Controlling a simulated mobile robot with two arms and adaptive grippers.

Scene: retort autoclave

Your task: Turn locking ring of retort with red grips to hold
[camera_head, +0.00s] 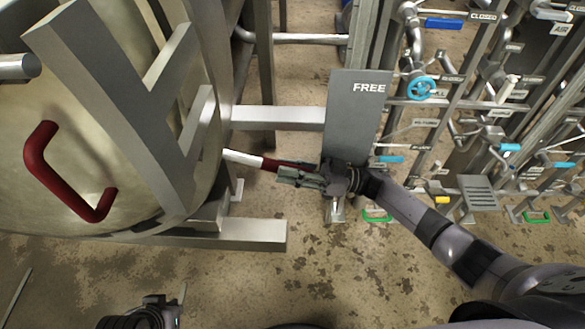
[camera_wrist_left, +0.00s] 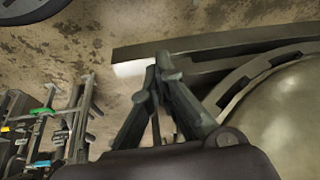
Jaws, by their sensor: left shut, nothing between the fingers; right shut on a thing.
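The retort (camera_head: 110,150) fills the left of the head view, with a round metal door and a heavy grey frame across it. A curved red handle (camera_head: 50,185) is on the door face. A lever with a white section and a red grip (camera_head: 272,165) sticks out from the retort's right side. My right gripper (camera_head: 290,177) is shut on this red grip, and its fingers hide part of it. My left gripper (camera_head: 152,312) is low at the bottom left, apart from the retort. In the left wrist view its fingers (camera_wrist_left: 160,68) are shut and empty.
A grey post with a "FREE" sign (camera_head: 368,88) stands just behind my right gripper. A rack of pipes with labelled valves and a blue handwheel (camera_head: 421,88) is at the right. A grey foot beam (camera_head: 230,233) lies below the retort. Stained floor (camera_head: 330,280) is open in front.

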